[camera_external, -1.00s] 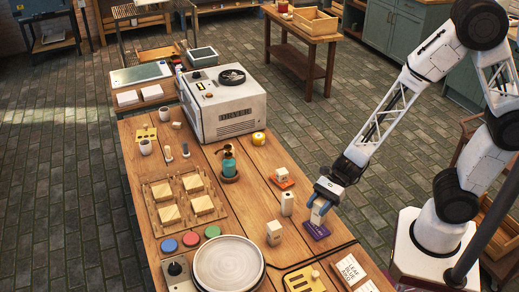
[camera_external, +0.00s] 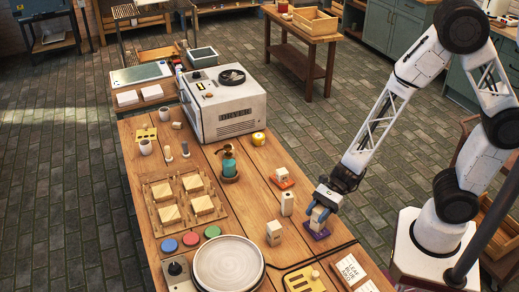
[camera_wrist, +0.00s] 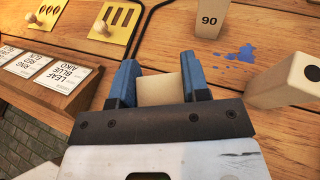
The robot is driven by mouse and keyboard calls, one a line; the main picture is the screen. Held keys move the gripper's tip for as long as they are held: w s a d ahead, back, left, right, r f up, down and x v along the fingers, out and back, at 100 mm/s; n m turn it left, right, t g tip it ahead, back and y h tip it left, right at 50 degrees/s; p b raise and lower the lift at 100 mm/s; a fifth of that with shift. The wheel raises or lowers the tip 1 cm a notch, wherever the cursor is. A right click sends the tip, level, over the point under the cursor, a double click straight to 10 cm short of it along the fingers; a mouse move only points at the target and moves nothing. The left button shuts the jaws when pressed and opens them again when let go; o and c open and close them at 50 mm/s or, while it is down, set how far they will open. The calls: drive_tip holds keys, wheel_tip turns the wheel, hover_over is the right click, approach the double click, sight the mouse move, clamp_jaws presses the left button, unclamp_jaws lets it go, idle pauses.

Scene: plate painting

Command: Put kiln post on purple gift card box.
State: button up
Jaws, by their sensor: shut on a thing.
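The purple gift card box (camera_external: 316,235) lies flat near the right edge of the table in the external view. My gripper (camera_external: 320,213) is right above it, with blue fingers pointing down. The fingers are shut on a pale beige block, the kiln post (camera_external: 318,220), whose lower end is at the box's top. I cannot tell whether it rests on the box or hangs just above it. In the wrist view the kiln post (camera_wrist: 160,90) sits between the fingers (camera_wrist: 160,82). The purple box is hidden there.
A pale post (camera_external: 287,204) stands close left of my gripper, and another block (camera_external: 274,233) stands further left. An orange box with a block on it (camera_external: 282,178) lies behind.

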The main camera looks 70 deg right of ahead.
drive_tip(key=o, duration=1.1)
drive_tip(key=shift+r, duration=0.15)
drive_tip(key=shift+s+d+r, duration=0.2)
drive_tip(key=shift+d+r, duration=0.05)
drive_tip(key=shift+d, duration=0.35)
drive_tip(key=shift+v, duration=5.3)
drive_tip(key=shift+s, duration=0.1)
